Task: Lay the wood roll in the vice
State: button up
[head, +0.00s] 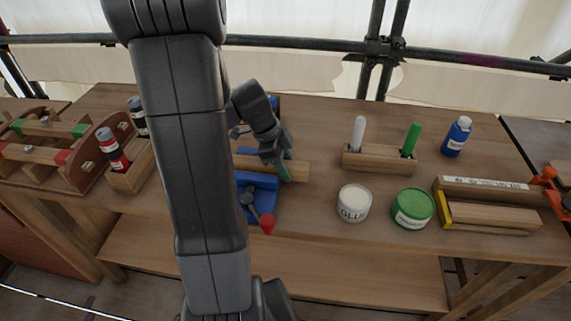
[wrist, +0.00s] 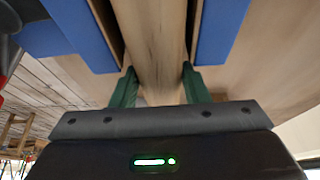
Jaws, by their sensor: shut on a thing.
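The wood roll (head: 299,171) is a pale wooden cylinder lying level across the blue vice (head: 262,205) on the bench. My gripper (head: 284,168) is shut on the roll near its right part, with green fingertips on either side. In the wrist view the gripper (wrist: 160,88) grips the roll (wrist: 150,38), which runs lengthwise between the two blue vice jaws (wrist: 222,35). Narrow gaps show between roll and jaws. Whether the roll rests on the vice's bottom cannot be told. My arm hides the roll's left end and part of the vice.
A wooden holder (head: 378,161) with a white and a green stick stands right of the vice. A glue tub (head: 353,204), a green tin (head: 413,209), a blue bottle (head: 456,137) and a yellow-ended wooden block (head: 490,205) stand further right. A bottle rack (head: 131,178) is left.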

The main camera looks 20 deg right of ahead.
jog(key=shift+f, duration=0.1)
jog(key=o, duration=1.1)
jog(key=shift+r, duration=0.25)
jog(key=v, duration=1.1)
jog(key=shift+w+a+r, duration=0.15)
jog(key=shift+w+r, duration=0.05)
jog(key=shift+r, duration=0.15)
